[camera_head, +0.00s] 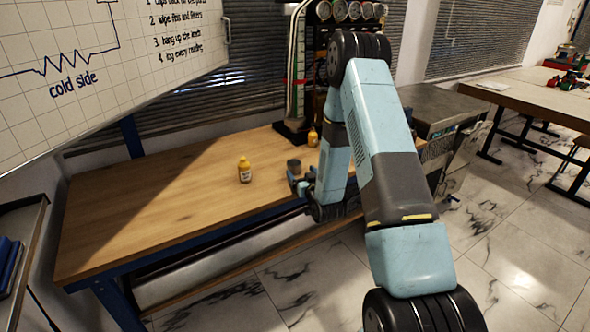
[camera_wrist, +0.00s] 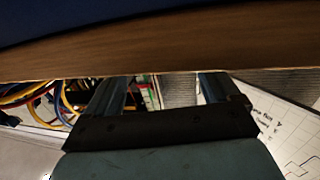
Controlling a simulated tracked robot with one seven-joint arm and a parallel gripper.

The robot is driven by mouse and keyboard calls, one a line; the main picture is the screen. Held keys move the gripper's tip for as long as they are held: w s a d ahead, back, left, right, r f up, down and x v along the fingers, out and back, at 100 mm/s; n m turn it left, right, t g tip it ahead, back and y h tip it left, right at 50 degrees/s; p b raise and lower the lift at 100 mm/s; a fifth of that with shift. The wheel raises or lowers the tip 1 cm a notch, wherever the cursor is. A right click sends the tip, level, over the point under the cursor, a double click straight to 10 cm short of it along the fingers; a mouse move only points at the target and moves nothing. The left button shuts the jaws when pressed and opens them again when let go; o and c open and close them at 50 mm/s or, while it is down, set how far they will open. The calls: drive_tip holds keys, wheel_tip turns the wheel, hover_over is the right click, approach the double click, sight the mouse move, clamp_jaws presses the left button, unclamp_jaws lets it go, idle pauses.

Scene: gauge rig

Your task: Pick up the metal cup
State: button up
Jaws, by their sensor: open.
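The metal cup (camera_head: 294,166) is a small dark grey cylinder on the wooden workbench (camera_head: 150,215), near its front edge at the right end. My gripper (camera_head: 297,184) is just in front of the cup in the head view, low at the bench edge, and covers part of it. In the wrist view my gripper (camera_wrist: 164,84) has its two fingers spread apart, with no object seen between them. The cup cannot be made out in the wrist view. Whether the fingers touch the cup cannot be told.
A rig with gauges (camera_head: 340,11) rises at the back. The bench's left part is clear. The bench's wooden edge (camera_wrist: 160,52) crosses the wrist view.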

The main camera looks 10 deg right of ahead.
sight(297, 167)
drive_tip(key=shift+w+a+r, duration=0.1)
drive_tip(key=shift+w+a, duration=0.05)
drive_tip(key=shift+w, duration=0.75)
drive_tip(key=shift+w+a, duration=0.2)
drive_tip(key=shift+w, duration=0.7)
drive_tip(key=shift+w+a+r, duration=0.1)
drive_tip(key=shift+w+a, duration=0.05)
drive_tip(key=shift+w, duration=0.75)
drive_tip(key=shift+c, duration=0.3)
drive_tip(key=c, duration=1.1)
drive_tip(key=shift+s, duration=0.1)
